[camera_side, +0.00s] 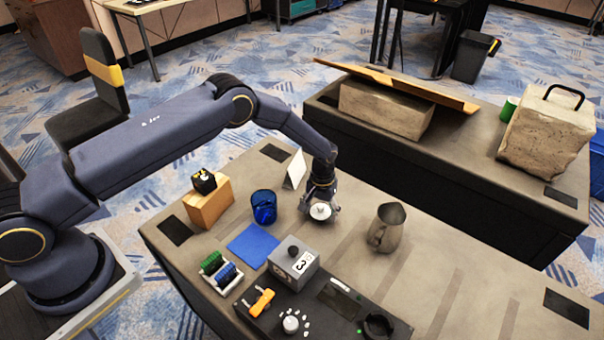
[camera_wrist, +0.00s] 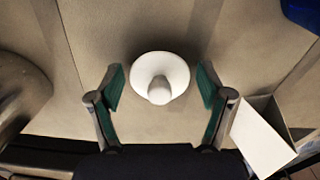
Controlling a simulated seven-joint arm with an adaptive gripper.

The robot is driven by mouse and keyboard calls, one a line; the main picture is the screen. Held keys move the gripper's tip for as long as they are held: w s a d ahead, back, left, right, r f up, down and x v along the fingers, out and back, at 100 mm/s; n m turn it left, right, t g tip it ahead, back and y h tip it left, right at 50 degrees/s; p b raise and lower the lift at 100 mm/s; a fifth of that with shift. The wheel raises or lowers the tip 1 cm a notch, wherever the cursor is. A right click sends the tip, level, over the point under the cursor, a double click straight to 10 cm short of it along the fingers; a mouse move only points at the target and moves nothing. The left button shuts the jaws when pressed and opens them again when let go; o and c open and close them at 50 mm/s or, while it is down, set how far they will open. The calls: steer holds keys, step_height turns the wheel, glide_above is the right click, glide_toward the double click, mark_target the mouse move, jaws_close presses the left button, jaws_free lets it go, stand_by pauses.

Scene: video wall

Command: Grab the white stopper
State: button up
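The white stopper (camera_wrist: 160,76) is a round white disc with a knob on top. In the wrist view it lies between the two fingers of my gripper (camera_wrist: 160,92), with a visible gap on both sides. The fingers have green pads and stand apart. In the side view the white stopper (camera_side: 320,211) shows at the lower end of my gripper (camera_side: 320,205), over the grey table. From these views I cannot tell how high the fingers are above the table.
A metal pitcher (camera_side: 387,228) stands to the right and a blue cup (camera_side: 264,206) to the left. A white folded card (camera_side: 294,171) stands close behind my gripper. A blue mat (camera_side: 253,245), a grey box (camera_side: 293,263) and a black control panel (camera_side: 322,307) lie nearer the front.

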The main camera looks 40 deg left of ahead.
steer(key=c, duration=0.6)
